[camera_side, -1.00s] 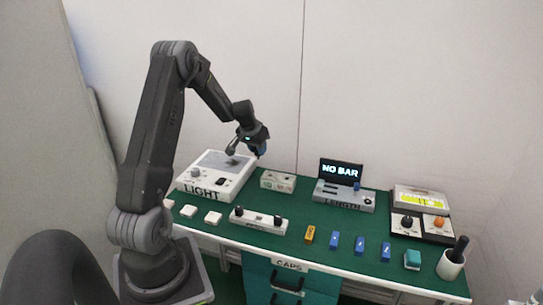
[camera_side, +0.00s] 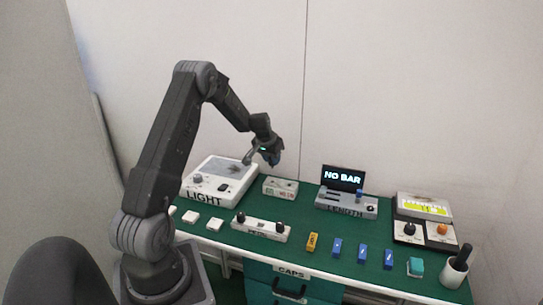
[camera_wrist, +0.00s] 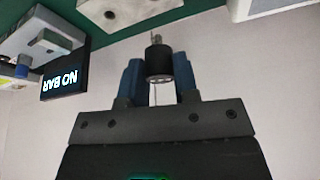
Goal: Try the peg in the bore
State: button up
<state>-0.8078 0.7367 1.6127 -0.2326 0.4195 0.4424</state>
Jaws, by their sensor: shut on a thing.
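My gripper (camera_wrist: 158,75) is shut on a black cylindrical peg (camera_wrist: 158,60) with a thin metal pin pointing away from the wrist. The blue fingers press on its two sides. In the side view my gripper (camera_side: 269,163) hangs in the air just above and left of a small white box (camera_side: 280,188) with markings on its front. The peg is too small to make out there.
A white LIGHT box (camera_side: 221,181) stands at left. A grey LENGTH gauge (camera_side: 346,204) with a NO BAR screen (camera_side: 343,178) is right of the small box. One yellow and several blue pieces (camera_side: 362,254) lie in front. A cup (camera_side: 453,272) stands at far right. Green bench between is clear.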

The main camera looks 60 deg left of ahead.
aim_at(270, 164)
jog(key=shift+f, duration=2.3)
jog(key=shift+f, duration=1.45)
jog(key=o, duration=1.1)
jog(key=v, duration=1.4)
jog(key=shift+w, duration=0.1)
